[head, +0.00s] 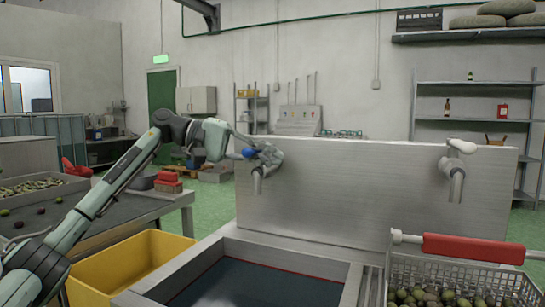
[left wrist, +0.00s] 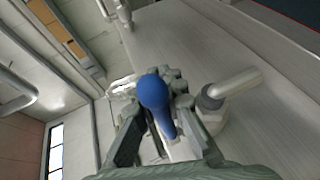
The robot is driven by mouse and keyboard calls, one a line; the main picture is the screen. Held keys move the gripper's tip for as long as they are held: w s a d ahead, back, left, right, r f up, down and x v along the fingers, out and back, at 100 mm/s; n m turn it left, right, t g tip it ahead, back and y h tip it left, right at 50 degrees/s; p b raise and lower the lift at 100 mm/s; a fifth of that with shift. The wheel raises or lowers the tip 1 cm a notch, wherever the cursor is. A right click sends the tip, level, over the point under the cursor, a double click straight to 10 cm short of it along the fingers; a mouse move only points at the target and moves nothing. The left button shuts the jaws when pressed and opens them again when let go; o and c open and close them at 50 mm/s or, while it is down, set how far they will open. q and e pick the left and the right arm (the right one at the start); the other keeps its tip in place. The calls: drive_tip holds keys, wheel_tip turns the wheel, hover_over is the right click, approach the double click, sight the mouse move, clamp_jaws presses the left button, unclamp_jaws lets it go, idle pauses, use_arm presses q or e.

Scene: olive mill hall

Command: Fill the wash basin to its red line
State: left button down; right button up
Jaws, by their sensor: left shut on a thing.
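The wash basin (head: 355,277) is a steel trough at the bottom centre of the head view. A thin red line (head: 300,270) runs along its inner walls above a dark, flat surface. A tap with a blue-tipped lever (head: 248,153) and a metal spout (head: 257,184) sits on the steel back panel. My left gripper (head: 262,152) is shut on the blue lever. The left wrist view shows the blue lever (left wrist: 155,95) between the fingers (left wrist: 158,130), with the spout (left wrist: 230,88) beside it. I see no clear stream from the spout. My right gripper is not in view.
A second tap with a white lever (head: 462,146) is on the right of the back panel (head: 360,190). A wire basket of olives (head: 440,275) with a red handle (head: 472,248) stands right of the basin. A yellow crate (head: 125,265) and a sorting table (head: 140,210) are left.

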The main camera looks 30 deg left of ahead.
use_arm(q)
drive_tip(key=shift+a+r, duration=0.1)
idle(0.3)
drive_tip(key=c, duration=1.6)
unclamp_jaws()
drive_tip(key=shift+o, duration=0.2)
drive_tip(key=shift+s, duration=0.1)
drive_tip(key=v, duration=1.2)
